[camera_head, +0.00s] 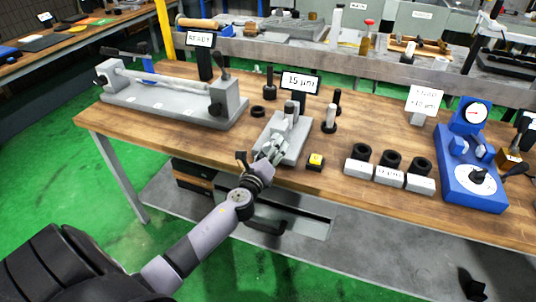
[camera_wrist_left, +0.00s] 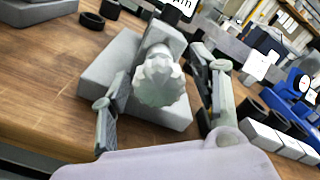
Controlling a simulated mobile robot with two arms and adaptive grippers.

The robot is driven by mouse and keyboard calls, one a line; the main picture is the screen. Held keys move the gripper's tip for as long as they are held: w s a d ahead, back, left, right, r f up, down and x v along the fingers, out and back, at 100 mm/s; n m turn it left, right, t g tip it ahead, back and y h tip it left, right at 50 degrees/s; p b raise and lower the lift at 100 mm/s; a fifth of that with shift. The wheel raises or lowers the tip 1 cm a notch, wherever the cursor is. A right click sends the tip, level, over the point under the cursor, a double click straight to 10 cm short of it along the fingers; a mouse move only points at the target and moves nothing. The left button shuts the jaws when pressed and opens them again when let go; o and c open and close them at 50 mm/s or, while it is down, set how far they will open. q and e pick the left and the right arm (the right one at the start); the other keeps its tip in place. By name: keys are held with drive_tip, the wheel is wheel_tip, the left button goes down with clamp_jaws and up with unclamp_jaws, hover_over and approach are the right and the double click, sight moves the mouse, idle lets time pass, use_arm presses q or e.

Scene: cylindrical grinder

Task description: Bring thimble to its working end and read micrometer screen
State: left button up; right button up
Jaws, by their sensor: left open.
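The micrometer stand (camera_head: 289,128) is a grey block on the wooden bench in the head view. Its screen (camera_head: 300,83) stands behind it and seems to read "15 µm". The ridged pale thimble (camera_wrist_left: 159,80) faces my left wrist camera at the near end of the stand. My left gripper (camera_head: 268,150) is at the stand's front end. In the left wrist view its two fingers (camera_wrist_left: 162,103) are open, one on each side of the thimble, with gaps visible. Whether the fingertips touch anything is unclear. My right gripper is not in view.
A grey bench-centre fixture (camera_head: 175,99) stands to the left, with a "READY" sign (camera_head: 199,39) behind it. A yellow-topped button (camera_head: 316,160) and grey blocks with black rings (camera_head: 389,175) lie to the right. A blue gauge device (camera_head: 470,170) stands farther right.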

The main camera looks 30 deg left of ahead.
use_arm(q)
drive_tip(key=v, duration=1.1)
drive_tip(key=shift+s+d, duration=0.2)
drive_tip(key=shift+s, duration=0.2)
idle(0.5)
drive_tip(key=s+d+f+n+g+h, duration=0.1)
drive_tip(key=s+f+n+g, duration=0.3)
drive_tip(key=f, duration=0.8)
drive_tip(key=s+d+f+n+g, duration=0.15)
drive_tip(key=s+f+n, duration=0.3)
drive_tip(key=f, duration=0.75)
drive_tip(key=s+d+f+n+g+h, duration=0.1)
drive_tip(key=s+f+n+g, duration=0.3)
drive_tip(key=f, duration=0.7)
drive_tip(key=s+d+f+n+g, duration=0.2)
drive_tip(key=s+f, duration=0.3)
drive_tip(key=s, duration=0.5)
drive_tip(key=s+d+f+n+g+h, duration=0.1)
drive_tip(key=s+d+f+n+g, duration=0.1)
drive_tip(key=s+f+n, duration=0.3)
drive_tip(key=s+d+f+n+g+h, duration=0.1)
drive_tip(key=s+d+f+n+g, duration=0.2)
drive_tip(key=s+f, duration=0.4)
drive_tip(key=s+d, duration=0.1)
drive_tip(key=s, duration=0.6)
drive_tip(key=shift+s, duration=0.3)
drive_tip(key=shift+f, duration=0.1)
